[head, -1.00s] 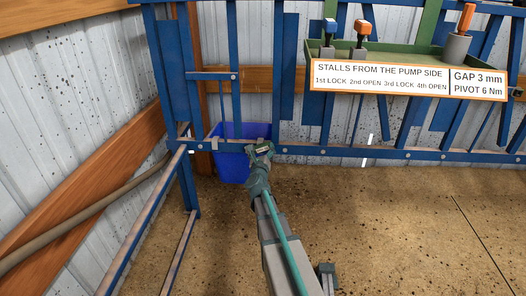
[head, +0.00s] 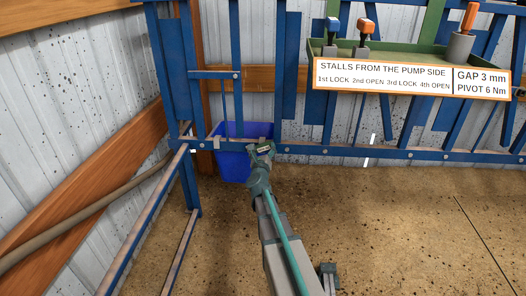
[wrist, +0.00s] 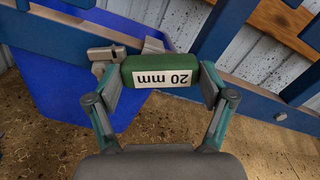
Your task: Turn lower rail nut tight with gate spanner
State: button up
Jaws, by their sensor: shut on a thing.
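A spanner with a green handle marked 20 mm (wrist: 160,70) is between the fingers of my gripper (wrist: 163,88). The label reads upside down in the wrist view. My gripper is shut on the handle. A grey metal piece (wrist: 107,53) lies left of the handle, against the blue lower rail (wrist: 45,35); I cannot tell whether its jaw sits around the nut, which is not clearly visible. In the head view my gripper (head: 261,160) is at the lower rail (head: 335,151), in front of the blue bucket.
The blue bucket (head: 231,166) is just behind and left of my gripper. A green tray (head: 400,55) with orange- and blue-topped tools hangs at upper right above a sign (head: 410,80). A blue side rail (head: 145,215) and hose (head: 85,212) are at left. The floor at right is clear.

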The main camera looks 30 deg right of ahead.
jog(key=shift+s+d+f+m+b, duration=0.15)
jog(key=shift+f+m+b, duration=0.3)
jog(key=shift+m+b, duration=0.6)
jog(key=shift+d+f+m+b, duration=0.1)
jog(key=shift+f+m+b, duration=0.4)
jog(key=shift+b, duration=1)
jog(key=shift+f+m+b, duration=0.1)
jog(key=shift+m+b, duration=0.15)
jog(key=shift+b, duration=0.1)
jog(key=shift+f+m+b, duration=0.25)
jog(key=shift+m+b, duration=0.15)
jog(key=shift+m, duration=0.3)
jog(key=shift+f, duration=0.1)
jog(key=shift+f+m, duration=0.6)
jog(key=shift+m, duration=0.6)
